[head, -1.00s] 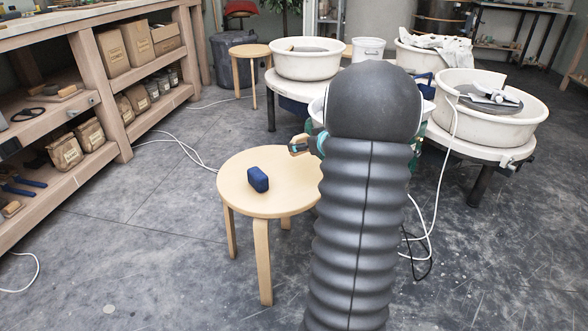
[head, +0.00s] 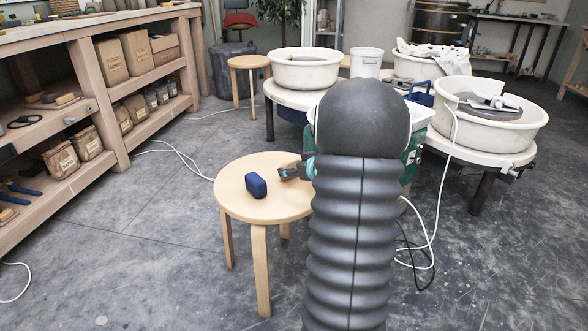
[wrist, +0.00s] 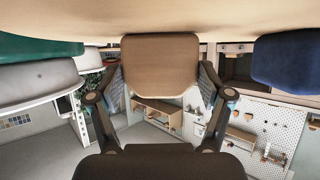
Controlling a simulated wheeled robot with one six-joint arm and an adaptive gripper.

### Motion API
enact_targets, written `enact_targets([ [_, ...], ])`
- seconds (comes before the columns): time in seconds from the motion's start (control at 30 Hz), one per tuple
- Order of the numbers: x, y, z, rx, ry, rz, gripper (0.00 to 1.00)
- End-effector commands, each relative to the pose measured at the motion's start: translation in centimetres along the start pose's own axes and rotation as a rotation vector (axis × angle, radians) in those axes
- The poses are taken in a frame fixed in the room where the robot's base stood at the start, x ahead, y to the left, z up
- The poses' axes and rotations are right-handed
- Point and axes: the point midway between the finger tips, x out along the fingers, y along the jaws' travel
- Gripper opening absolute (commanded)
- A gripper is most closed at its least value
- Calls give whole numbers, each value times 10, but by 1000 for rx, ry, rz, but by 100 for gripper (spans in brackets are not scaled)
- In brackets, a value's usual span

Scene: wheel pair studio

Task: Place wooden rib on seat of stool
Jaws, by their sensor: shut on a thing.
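The wooden rib (wrist: 160,65), a tan rounded block, is between the two fingers of my gripper (wrist: 160,88) in the wrist view. My gripper is shut on it. In the head view my gripper (head: 287,172) is low over the right part of the round pale wooden stool's seat (head: 240,205), just right of a dark blue block (head: 256,186). The seat also shows as a tan band across the top of the wrist view (wrist: 200,15). The rib's edge meets this band; I cannot tell whether it touches the seat. My arm hides the seat's right edge.
The blue block also shows at the right in the wrist view (wrist: 288,62). Pottery wheels with white basins (head: 305,72) stand behind and to the right (head: 490,130). A shelf unit (head: 110,90) lines the left. White cables (head: 175,152) lie on the floor. The seat's front is clear.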

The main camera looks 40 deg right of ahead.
Motion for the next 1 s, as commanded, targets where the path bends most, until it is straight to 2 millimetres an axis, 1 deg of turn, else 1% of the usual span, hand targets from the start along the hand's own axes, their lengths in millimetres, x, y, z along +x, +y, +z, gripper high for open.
enact_targets([
  [0.03,1,0,2,1,-1,0,43],
  [0.07,1,0,1,0,-1,0,86],
  [0.1,1,0,1,0,-1,0,96],
  [0.13,1,0,1,0,-1,0,100],
  [0.47,0,0,1,0,0,0,100],
  [0.57,-3,0,-2,1,0,1,100],
  [0.67,-16,1,-3,1,-1,2,100],
  [0.73,-28,1,-4,1,-1,3,100],
  [1.0,-82,1,-4,1,0,3,100],
])
